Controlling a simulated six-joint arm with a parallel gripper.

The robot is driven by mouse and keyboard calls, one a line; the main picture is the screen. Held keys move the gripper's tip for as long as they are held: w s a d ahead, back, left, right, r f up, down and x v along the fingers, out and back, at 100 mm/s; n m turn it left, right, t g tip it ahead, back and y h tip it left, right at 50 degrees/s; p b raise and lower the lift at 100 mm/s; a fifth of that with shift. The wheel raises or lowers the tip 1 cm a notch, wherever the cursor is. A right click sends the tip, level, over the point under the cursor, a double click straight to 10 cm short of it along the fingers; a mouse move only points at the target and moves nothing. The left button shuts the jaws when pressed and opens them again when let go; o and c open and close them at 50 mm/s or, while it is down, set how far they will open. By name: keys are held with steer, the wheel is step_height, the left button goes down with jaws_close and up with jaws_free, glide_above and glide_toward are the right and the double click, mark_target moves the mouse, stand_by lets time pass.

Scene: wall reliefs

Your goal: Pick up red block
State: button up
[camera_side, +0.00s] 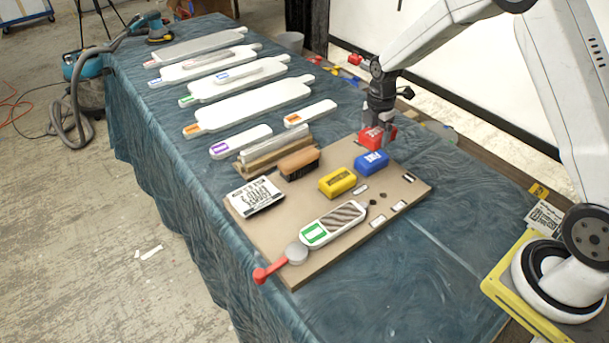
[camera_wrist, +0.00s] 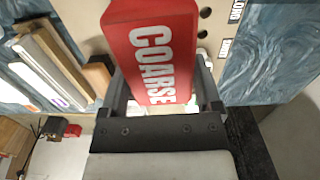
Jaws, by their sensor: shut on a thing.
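The red block (camera_side: 371,138) is at the far right part of the brown board (camera_side: 287,251), behind the blue block. It also shows large in the wrist view (camera_wrist: 153,40), with the word COARSE in white on its face. My gripper (camera_side: 388,140) points down at the red block in the side view. In the wrist view my gripper (camera_wrist: 164,95) has one finger on each side of the red block and is shut on it. I cannot tell whether the block touches the board.
A blue block (camera_side: 371,163) and a yellow block (camera_side: 337,182) sit close by on the board. Several white paddle-shaped panels (camera_side: 250,106) lie behind on the blue cloth.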

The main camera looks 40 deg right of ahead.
steer(key=shift+s+a+r, duration=0.1)
steer(key=shift+s+r, duration=0.15)
steer(key=shift+s, duration=0.35)
steer(key=o, duration=0.7)
steer(key=shift+c, duration=0.2)
steer(key=c, duration=0.5)
steer(key=shift+o, duration=0.2)
steer(key=s+a+f+n, duration=0.3)
steer(key=s+a+n, duration=0.3)
steer(key=a+n, duration=0.3)
steer(key=shift+a, duration=1.55)
